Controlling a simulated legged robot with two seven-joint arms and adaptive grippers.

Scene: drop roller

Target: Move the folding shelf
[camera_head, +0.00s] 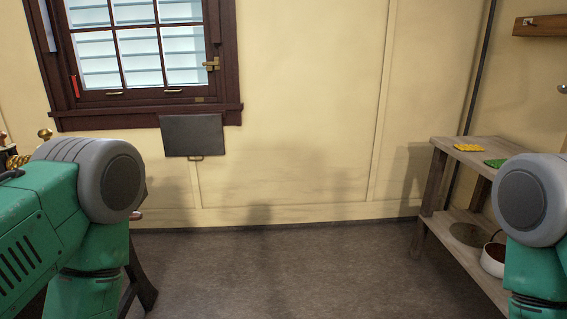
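A dark grey panel (192,135) hangs flat against the cream wall just below the window sill, with a small brass-coloured handle (196,157) at its bottom edge. It looks like the folding shelf, folded down. My green and grey arms show at the left and right edges of the head view, well apart from the panel. Neither of my grippers is in the frame.
A wooden shelf stand (437,185) is at the right, with yellow (468,148) and green (495,163) items on top and a white bowl (493,262) below. A dark-framed window (232,60) is above the panel. The middle floor (300,270) is clear.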

